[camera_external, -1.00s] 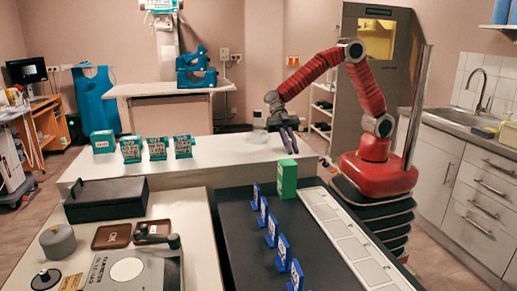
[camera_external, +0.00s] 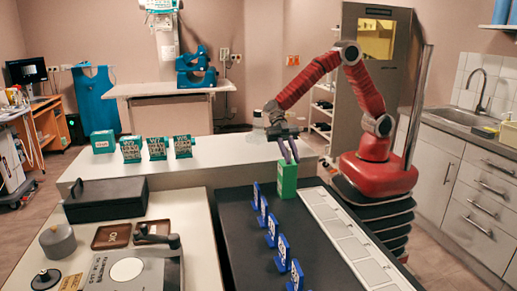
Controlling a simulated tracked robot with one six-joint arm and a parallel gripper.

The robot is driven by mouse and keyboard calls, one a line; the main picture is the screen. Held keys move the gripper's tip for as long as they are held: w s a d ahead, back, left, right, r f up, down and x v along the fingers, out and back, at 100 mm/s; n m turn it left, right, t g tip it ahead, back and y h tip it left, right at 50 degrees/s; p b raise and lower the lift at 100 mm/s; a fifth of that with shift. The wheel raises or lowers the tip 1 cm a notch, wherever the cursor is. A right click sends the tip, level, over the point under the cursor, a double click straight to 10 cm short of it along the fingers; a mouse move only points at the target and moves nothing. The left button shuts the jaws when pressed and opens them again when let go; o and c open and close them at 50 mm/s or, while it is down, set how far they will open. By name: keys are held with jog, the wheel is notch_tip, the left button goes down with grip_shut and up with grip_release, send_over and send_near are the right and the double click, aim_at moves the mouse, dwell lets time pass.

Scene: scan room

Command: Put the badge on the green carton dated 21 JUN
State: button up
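A green carton (camera_external: 287,181) stands upright near the far end of the black strip. No date on it is readable from here. My gripper (camera_external: 291,160) points down at the carton's top, its two purple-grey fingers apart. Whether they touch the carton cannot be told. A green box (camera_external: 103,142) and several green-and-white upright pieces, one of them here (camera_external: 157,149), stand on the white counter at left; their lettering is too small to read. Several blue upright pieces, one of them here (camera_external: 272,229), stand in a row on the strip. I cannot tell which thing is the badge.
The black strip (camera_external: 239,226) has clear surface left of the blue row. A white segmented tray (camera_external: 345,238) lies along its right side. A black lidded box (camera_external: 106,199), a grey cylinder (camera_external: 58,243) and brown trays (camera_external: 112,236) stand on the left table.

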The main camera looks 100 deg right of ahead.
jog(key=shift+o, duration=0.9)
jog(key=shift+r, duration=0.15)
jog(key=v, duration=1.2)
jog(key=s+d+r+m+t+h, duration=0.1)
jog(key=s+d+m+t+h, duration=0.1)
jog(key=s+d+m+h, duration=0.3)
jog(key=s+d+r+m+t+h, duration=0.2)
jog(key=s+d+m+h, duration=0.3)
jog(key=s+m, duration=0.8)
jog(key=shift+s+r+t+h, duration=0.2)
jog(key=shift+s+t+h, duration=0.75)
jog(key=shift+s, duration=3.05)
